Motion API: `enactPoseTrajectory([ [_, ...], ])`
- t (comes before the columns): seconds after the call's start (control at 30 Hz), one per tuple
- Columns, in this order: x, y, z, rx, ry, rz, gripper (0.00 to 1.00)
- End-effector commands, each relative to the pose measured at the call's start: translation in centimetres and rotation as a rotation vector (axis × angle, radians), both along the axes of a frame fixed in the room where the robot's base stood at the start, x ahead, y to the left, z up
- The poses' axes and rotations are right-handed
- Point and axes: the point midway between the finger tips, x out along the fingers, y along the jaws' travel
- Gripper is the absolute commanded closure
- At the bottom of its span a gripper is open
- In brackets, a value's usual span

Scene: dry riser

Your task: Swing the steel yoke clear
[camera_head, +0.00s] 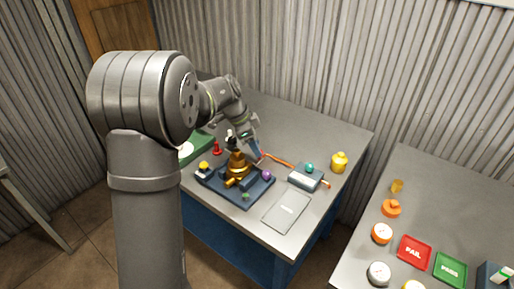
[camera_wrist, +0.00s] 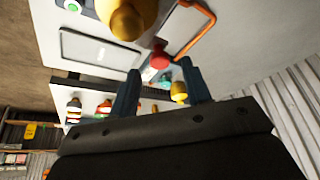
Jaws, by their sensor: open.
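A brass valve body (camera_head: 237,165) stands on a dark blue base plate (camera_head: 250,197) on the grey table. I cannot pick out the steel yoke for certain; small pale and dark parts show at the top of the brass body, partly by my arm. My gripper (camera_head: 257,153) is just right of the brass body, pointing down. In the wrist view its two blue fingers (camera_wrist: 161,72) are apart with nothing gripped. A red round knob (camera_wrist: 159,57) shows between and beyond the fingertips. A rounded brass part (camera_wrist: 127,19) is close to the camera at the top.
An orange bent rod (camera_head: 278,161) lies right of my gripper. A grey box with a teal knob (camera_head: 305,177), a yellow weight (camera_head: 339,162) and a flat grey plate (camera_head: 287,211) are on the table. A second table at right holds red (camera_head: 414,252) and green (camera_head: 450,269) trays.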

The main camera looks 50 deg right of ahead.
Motion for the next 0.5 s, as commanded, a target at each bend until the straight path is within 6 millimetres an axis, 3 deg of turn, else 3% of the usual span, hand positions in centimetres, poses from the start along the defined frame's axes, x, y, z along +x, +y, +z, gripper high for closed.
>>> enactPoseTrajectory([
  [0.2, -0.5, -0.5, -1.6, 0.000, 0.000, -0.001, 0.56],
  [0.5, -0.5, -0.5, -1.7, -0.001, -0.001, -0.001, 0.58],
])
